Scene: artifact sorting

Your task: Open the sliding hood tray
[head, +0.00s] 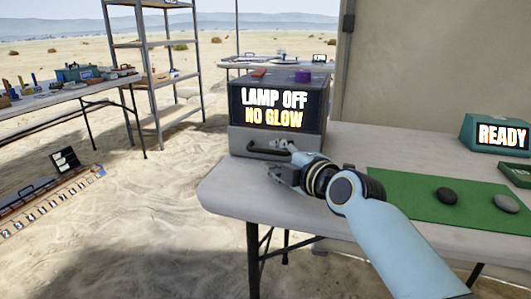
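The dark hood box (236,103) stands on the near table, with "LAMP OFF" and "NO GLOW" lit on its front. Its pale grey sliding tray (237,138) sits under the dark box and looks flush with it. A black bar handle (262,153) is on the tray's front. My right gripper (277,160) is at the right end of the handle, fingers spread, one above and one below it. Whether they touch the handle I cannot tell. The gripper and wrist hide part of the tray front. My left gripper is not in view.
A small purple object (303,76) is on the hood. Shelves (160,100) stand at the back left.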

